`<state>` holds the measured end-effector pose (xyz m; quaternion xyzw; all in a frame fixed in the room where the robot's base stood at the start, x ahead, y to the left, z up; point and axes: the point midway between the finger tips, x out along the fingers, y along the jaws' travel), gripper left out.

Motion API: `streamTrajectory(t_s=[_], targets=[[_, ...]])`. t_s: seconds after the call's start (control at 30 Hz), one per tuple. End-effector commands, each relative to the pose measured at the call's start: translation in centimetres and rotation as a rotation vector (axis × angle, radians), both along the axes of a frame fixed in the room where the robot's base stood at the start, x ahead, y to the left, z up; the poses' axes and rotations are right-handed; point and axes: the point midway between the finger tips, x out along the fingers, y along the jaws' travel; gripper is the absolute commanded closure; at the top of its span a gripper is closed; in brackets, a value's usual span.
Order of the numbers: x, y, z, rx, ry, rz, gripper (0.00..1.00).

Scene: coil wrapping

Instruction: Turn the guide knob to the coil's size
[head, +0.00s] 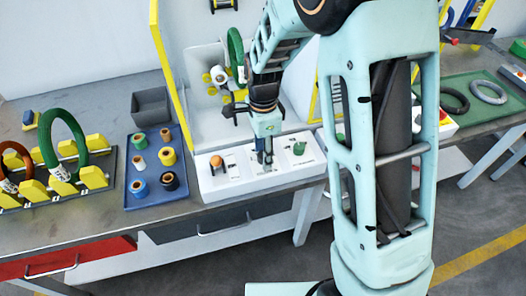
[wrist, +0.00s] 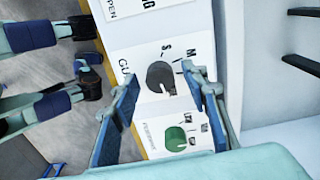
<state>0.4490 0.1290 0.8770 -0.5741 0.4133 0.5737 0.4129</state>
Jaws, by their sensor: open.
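The guide knob (wrist: 160,76) is a round dark grey knob on the white control panel. Letters S and M are printed around it; its pointer setting is too small to tell. My gripper (wrist: 159,73) is open, with one blue-padded finger on each side of the knob in the wrist view. I cannot tell whether the fingers touch it. In the head view my gripper (head: 264,156) points down at the middle of the panel (head: 240,184) and hides the guide knob. A green coil (head: 236,50) stands upright in the machine behind.
A green knob (head: 299,148) is right of my gripper and an orange knob (head: 216,162) left. A blue tray (head: 137,200) holds several spools. A rack (head: 98,178) holds a large green coil (head: 44,150) and a brown one (head: 5,165). A yellow-edged panel (head: 170,75) stands beside the machine.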

Motion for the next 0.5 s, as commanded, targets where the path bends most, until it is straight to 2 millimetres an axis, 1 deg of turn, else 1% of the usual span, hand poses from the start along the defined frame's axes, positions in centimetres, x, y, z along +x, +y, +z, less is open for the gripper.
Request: streamTrajectory(t_s=[0.17, 0.27, 0.5], targets=[[0.01, 0.01, 0.02, 0.0, 0.0, 0.0, 0.58], [0.01, 0.01, 0.03, 0.0, 0.0, 0.0, 0.68], [0.02, 0.02, 0.05, 0.0, -0.001, 0.0, 0.95]])
